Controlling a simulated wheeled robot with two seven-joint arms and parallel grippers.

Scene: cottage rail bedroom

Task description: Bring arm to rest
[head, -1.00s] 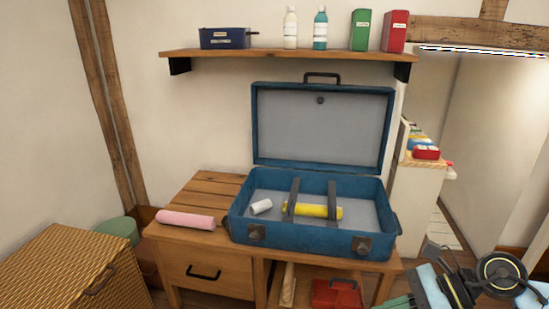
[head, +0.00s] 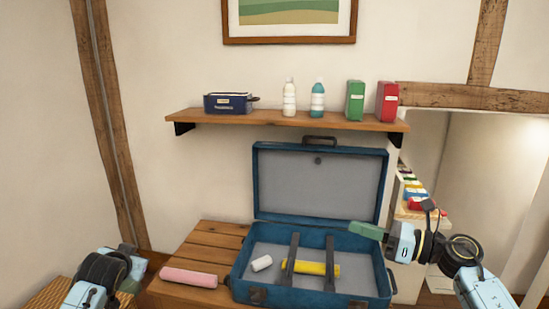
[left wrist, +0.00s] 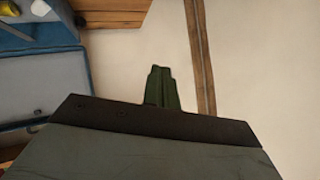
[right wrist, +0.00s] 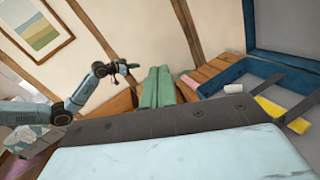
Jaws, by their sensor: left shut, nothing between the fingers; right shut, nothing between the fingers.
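My right gripper (head: 366,230) is shut and empty. It is raised in front of the right side of an open blue suitcase (head: 250,281), apart from it as far as I can tell. Its closed green fingers also show in the right wrist view (right wrist: 158,86). My left arm comes in at the lower left of the head view, where its fingers are hard to make out. In the left wrist view my left gripper (left wrist: 162,86) is shut and empty, with wall and wood behind it. The suitcase stands on a wooden desk, lid up.
A white roll (head: 262,263) and a yellow cylinder (head: 318,269) lie in the suitcase. A pink cylinder (head: 188,277) lies on the desk (head: 213,243) to its left. A wall shelf (head: 280,121) above holds a blue box, two bottles and two cartons.

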